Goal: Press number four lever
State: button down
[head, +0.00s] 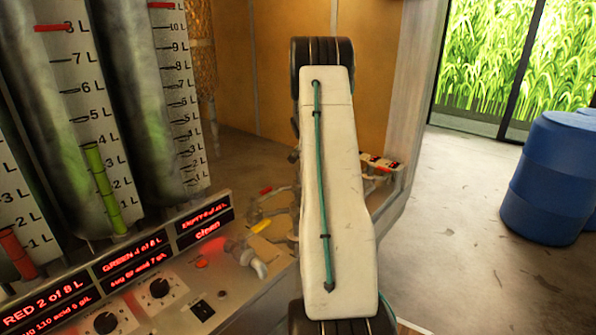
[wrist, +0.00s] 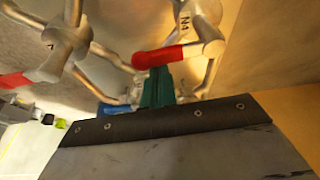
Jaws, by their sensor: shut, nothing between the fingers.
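In the wrist view a metal pipe valve marked with what looks like "N4" has a red lever (wrist: 168,56) pointing left. My gripper (wrist: 157,85) shows as green fingers shut together with nothing between them. Its tips are right at the red lever, overlapping its lower edge in the picture. I cannot tell whether they touch it. In the head view my pale arm link covers the middle, and my gripper is hidden behind it.
Another red lever (wrist: 16,80) is at the left of the wrist view, and a blue handle (wrist: 115,109) is behind my gripper. The head view shows a control panel (head: 130,285) with marked tanks at left, a yellow lever (head: 262,226), and blue barrels (head: 550,180) on open floor at right.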

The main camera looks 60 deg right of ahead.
jog(key=shift+a, duration=0.25)
dwell(0.3)
jog(key=shift+d, duration=0.1)
notch_tip(320, 180, up, 10)
jog(key=shift+d+f, duration=0.25)
dwell(0.5)
dwell(0.6)
